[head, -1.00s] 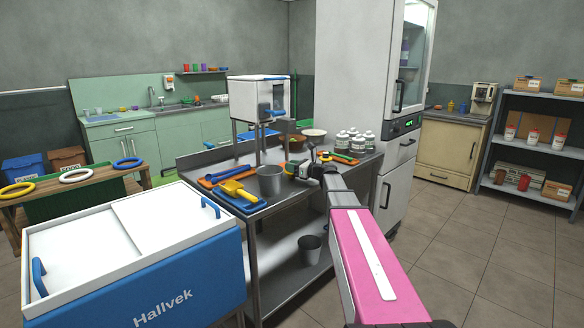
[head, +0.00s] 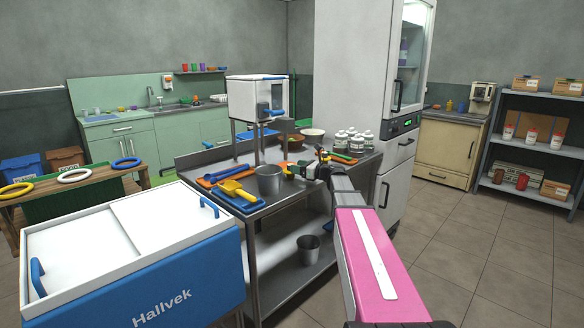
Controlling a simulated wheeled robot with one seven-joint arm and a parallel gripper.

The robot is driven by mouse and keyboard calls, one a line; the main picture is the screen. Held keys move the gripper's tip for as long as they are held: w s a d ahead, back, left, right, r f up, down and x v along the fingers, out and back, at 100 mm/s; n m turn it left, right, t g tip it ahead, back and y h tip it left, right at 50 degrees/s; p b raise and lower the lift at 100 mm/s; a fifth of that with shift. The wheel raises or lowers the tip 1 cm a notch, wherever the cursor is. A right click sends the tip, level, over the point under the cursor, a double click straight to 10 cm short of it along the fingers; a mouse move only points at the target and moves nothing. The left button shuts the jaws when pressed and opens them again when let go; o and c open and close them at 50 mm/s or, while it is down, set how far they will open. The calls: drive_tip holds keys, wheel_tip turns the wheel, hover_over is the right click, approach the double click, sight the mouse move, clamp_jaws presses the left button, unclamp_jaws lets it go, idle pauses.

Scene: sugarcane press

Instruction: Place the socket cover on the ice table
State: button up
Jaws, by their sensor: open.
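I cannot pick out a socket cover with certainty. The steel table (head: 285,200), which I take to be the ice table, stands in the middle of the head view with a white box-shaped machine (head: 246,98) above it on legs.
Several lidded jars (head: 354,142) stand at the back right. A blue chest (head: 190,285) stands front left; a tall white cabinet (head: 352,75) stands behind.

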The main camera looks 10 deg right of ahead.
drive_tip(key=v, duration=0.8)
